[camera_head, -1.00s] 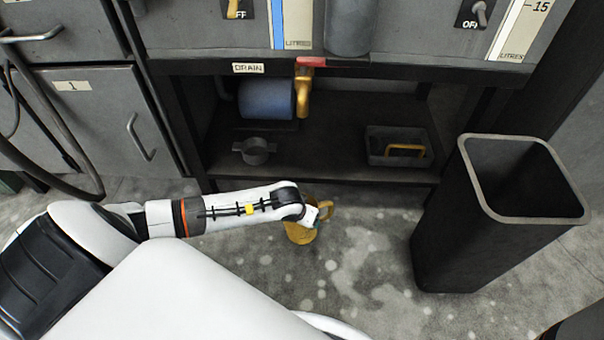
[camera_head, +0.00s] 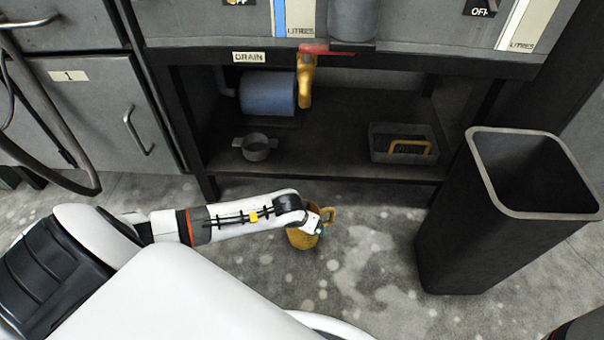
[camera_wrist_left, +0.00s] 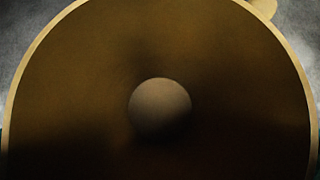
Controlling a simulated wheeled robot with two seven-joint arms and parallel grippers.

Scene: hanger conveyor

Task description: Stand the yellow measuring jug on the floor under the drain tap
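The yellow measuring jug (camera_head: 301,240) is in front of the dark frame, at the end of my left arm, its handle to the right. My left gripper (camera_head: 314,224) is at its rim and appears shut on it. My right gripper is out of view.
Under the tap is a low dark shelf (camera_head: 330,150) with a blue roll (camera_head: 267,94), a grey cup-like piece (camera_head: 257,147) and a grey tray (camera_head: 380,155) holding a yellow-handled item. A tall dark bin (camera_head: 455,225) stands right. Grey floor (camera_head: 370,270) between is clear.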

